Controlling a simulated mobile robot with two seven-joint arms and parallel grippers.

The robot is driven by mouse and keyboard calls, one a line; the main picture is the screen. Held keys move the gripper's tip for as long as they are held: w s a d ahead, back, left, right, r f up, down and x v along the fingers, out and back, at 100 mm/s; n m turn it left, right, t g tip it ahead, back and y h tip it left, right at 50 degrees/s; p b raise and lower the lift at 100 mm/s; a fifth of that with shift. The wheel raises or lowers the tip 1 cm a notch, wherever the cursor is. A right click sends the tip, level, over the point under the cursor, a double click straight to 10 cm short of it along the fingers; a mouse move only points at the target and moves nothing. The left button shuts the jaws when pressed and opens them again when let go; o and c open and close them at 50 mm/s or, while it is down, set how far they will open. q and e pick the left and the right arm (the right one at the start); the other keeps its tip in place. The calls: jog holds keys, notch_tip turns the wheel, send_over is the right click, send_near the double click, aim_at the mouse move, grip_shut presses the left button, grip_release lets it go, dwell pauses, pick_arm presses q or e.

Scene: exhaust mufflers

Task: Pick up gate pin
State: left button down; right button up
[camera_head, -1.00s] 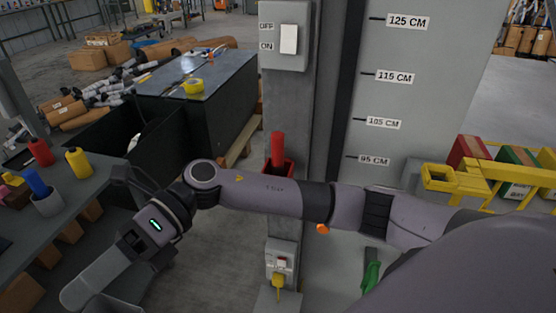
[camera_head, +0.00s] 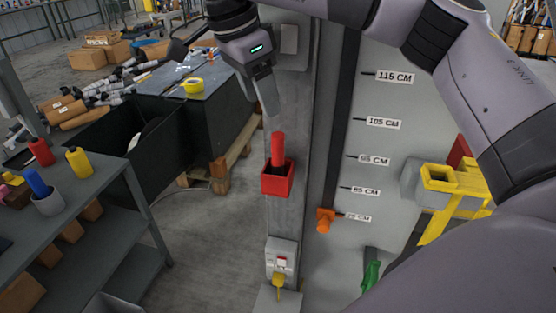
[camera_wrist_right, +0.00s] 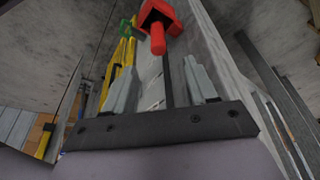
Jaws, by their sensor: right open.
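A red pin (camera_head: 278,148) stands upright in a small red holder (camera_head: 277,182) on the front of the grey column. I take it as the gate pin; its lower end is hidden inside the holder. My right gripper (camera_head: 269,106) hangs above the pin, pointing down, apart from it. In the right wrist view the open, empty jaws (camera_wrist_right: 160,66) show at the middle. The red pin (camera_wrist_right: 157,38) and the red holder (camera_wrist_right: 164,14) are beyond the fingertips at the top. My left gripper is not in view.
A grey switch box (camera_head: 281,258) with a yellow plug is low on the column. An orange knob (camera_head: 325,220) sits by the height scale. A workbench (camera_head: 110,190) with coloured bottles is at left. Yellow metalwork (camera_head: 440,178) is at right.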

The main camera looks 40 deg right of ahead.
aim_at(277, 134)
jog(key=b+x, duration=0.1)
jog(key=x, duration=0.6)
jog(key=shift+d, duration=0.2)
jog(key=shift+x, duration=2.35)
jog(key=shift+s, duration=0.2)
grip_shut()
